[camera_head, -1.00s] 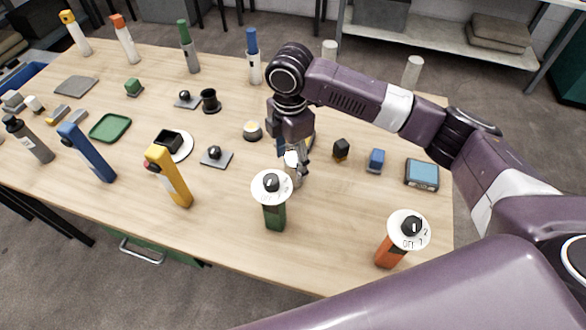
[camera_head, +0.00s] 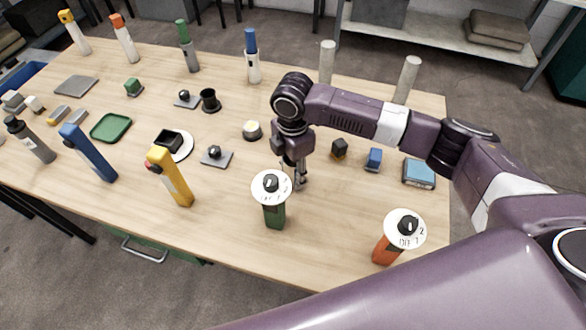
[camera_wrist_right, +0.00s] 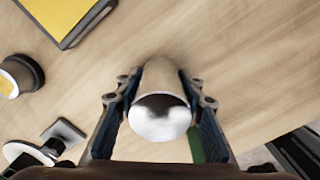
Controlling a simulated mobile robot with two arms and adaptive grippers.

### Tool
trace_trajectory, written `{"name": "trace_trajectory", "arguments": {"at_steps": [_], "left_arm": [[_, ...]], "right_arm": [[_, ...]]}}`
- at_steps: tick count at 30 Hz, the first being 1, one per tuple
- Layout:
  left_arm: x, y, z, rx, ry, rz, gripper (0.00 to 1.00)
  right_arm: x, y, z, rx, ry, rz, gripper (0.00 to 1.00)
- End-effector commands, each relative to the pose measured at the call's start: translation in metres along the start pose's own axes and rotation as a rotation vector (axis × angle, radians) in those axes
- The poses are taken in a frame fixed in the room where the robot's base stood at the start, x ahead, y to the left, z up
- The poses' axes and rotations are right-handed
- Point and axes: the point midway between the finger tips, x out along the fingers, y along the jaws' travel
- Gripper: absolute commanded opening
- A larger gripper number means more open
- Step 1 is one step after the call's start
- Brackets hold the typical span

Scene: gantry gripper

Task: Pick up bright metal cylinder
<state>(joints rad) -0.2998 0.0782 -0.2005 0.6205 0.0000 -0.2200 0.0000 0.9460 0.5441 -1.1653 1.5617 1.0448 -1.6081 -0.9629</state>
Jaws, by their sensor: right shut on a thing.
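The bright metal cylinder (camera_wrist_right: 160,112) sits between the two fingers of my right gripper (camera_wrist_right: 160,100) in the right wrist view, with its shiny rounded end toward the camera. The finger pads are against both its sides. In the head view my right gripper (camera_head: 297,180) points down close to the tabletop, just behind the green-handled knob with a white dial (camera_head: 271,188). The cylinder is mostly hidden there by the gripper and the dial. I cannot tell whether it touches the table. My left gripper is not in view.
The wooden table (camera_head: 330,235) holds many objects. A black block (camera_head: 340,149), a blue block (camera_head: 374,159) and a blue-topped box (camera_head: 419,173) lie right of the gripper. An orange-handled dial (camera_head: 403,228) stands at the front right.

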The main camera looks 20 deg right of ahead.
Motion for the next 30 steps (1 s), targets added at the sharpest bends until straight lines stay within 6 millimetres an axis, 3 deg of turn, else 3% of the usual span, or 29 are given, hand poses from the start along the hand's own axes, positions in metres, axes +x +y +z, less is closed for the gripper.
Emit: {"name": "trace_trajectory", "arguments": {"at_steps": [5,20,26,30], "left_arm": [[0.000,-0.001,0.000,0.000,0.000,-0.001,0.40],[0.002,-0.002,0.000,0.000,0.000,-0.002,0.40],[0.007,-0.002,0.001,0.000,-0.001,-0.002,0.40],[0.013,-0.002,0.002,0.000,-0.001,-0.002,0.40]], "right_arm": [[0.000,0.000,0.000,0.000,0.000,0.000,0.00],[-0.013,0.002,0.000,0.000,0.001,0.004,0.00],[-0.045,0.002,0.000,0.000,0.001,0.007,0.00],[-0.083,0.003,0.000,-0.001,0.001,0.010,0.00]]}}
